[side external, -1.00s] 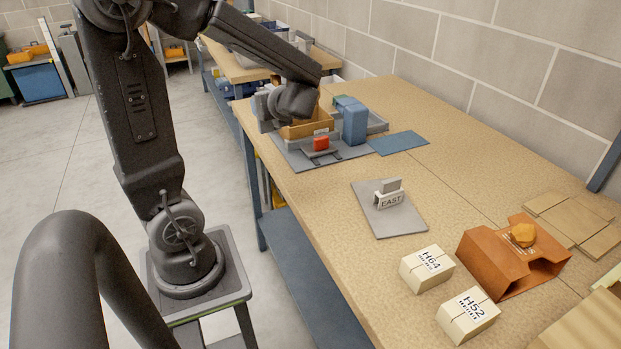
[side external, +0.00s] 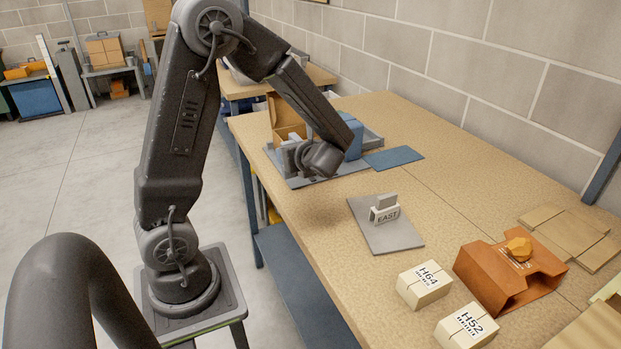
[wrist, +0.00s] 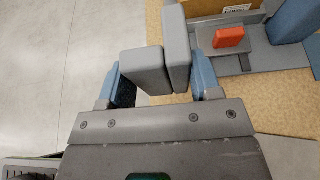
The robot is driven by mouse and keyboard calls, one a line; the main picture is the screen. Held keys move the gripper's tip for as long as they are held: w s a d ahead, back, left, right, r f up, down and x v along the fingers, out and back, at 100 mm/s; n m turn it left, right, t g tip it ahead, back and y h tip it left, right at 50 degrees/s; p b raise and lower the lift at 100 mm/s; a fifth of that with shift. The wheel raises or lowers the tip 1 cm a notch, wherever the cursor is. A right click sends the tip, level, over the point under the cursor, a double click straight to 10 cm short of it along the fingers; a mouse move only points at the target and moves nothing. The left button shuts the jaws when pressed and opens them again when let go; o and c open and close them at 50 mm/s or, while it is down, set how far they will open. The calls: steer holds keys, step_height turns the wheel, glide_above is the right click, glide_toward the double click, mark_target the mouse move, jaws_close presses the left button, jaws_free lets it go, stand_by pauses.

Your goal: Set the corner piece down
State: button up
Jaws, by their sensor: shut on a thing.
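The corner piece (wrist: 177,50) is a grey part that shows as two thick slabs meeting at an angle in the wrist view. My gripper (wrist: 160,78) is shut on it, with a blue fingertip on each side. The piece is held near the table's edge, with floor and a strip of tabletop visible beyond it. Whether it touches anything is not clear. In the side view my gripper (side external: 295,158) is low over the grey fixture board (side external: 348,167), and my wrist covers part of it.
A red block (wrist: 228,37) rests on a grey stand beside a blue block (side external: 354,137). A cardboard box (side external: 287,118) is behind. Cartons (side external: 424,284) and an orange holder (side external: 490,275) are nearer. Tabletop between is clear.

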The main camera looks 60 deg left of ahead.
steer(key=shift+w+d+f, duration=0.35)
steer(key=shift+w+f, duration=0.25)
steer(key=shift+f, duration=0.45)
steer(key=shift+w+d+f, duration=0.4)
steer(key=shift+w+f, duration=0.15)
steer(key=shift+f, duration=0.55)
steer(key=shift+w+d+f, duration=0.35)
steer(key=shift+w+f, duration=0.25)
steer(key=shift+f, duration=0.45)
steer(key=shift+f, duration=0.1)
steer(key=o, duration=0.9)
